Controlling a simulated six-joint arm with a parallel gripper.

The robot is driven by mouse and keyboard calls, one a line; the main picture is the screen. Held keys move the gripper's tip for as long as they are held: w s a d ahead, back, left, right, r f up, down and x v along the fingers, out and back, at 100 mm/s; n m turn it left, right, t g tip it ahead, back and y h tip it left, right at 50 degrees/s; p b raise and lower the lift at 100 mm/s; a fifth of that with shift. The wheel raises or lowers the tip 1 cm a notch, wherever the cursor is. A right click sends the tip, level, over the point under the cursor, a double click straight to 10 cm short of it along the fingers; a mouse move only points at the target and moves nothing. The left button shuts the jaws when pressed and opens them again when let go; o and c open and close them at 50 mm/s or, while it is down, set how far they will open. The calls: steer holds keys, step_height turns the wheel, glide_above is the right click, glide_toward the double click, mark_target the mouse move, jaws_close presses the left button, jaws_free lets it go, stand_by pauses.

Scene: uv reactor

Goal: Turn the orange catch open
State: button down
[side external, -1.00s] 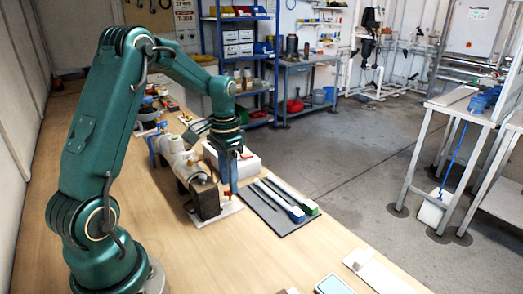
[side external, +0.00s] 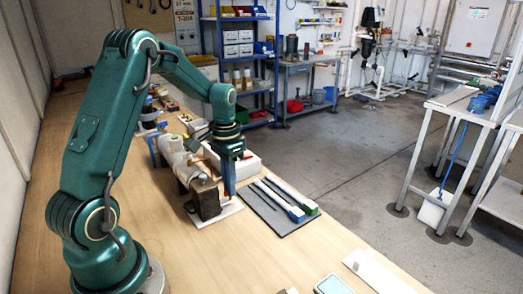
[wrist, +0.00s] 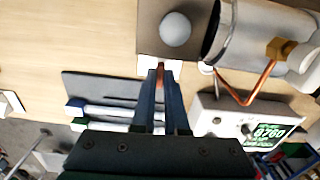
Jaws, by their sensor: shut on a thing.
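The orange catch (wrist: 160,75) shows as a thin upright strip between the blue fingers of my gripper (wrist: 159,70) in the wrist view. The fingers are shut on it, and they hide much of it. In the side view, my gripper (side external: 229,196) points down beside the dark block (side external: 205,200) at the near end of the white reactor cylinder (side external: 172,150). A little orange shows at the fingertips there. The wrist view also shows the block's brown top (wrist: 150,30) with a pale round knob (wrist: 175,29), and the cylinder (wrist: 245,35). The catch's exact angle is unclear.
A dark mat (side external: 271,222) with white tubes capped in blue and green lies right of my gripper. A white box with a green display (wrist: 250,122) and a bent copper pipe (wrist: 247,100) are close by.

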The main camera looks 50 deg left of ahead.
steer(key=n, duration=0.4)
steer(key=shift+n, duration=0.3)
steer(key=n, duration=0.4)
steer(key=shift+n, duration=0.3)
steer(key=n, duration=0.4)
steer(key=shift+n, duration=2.1)
steer(key=c, duration=0.9)
jaws_free()
steer(key=shift+c, duration=0.2)
steer(key=shift+r, duration=0.1)
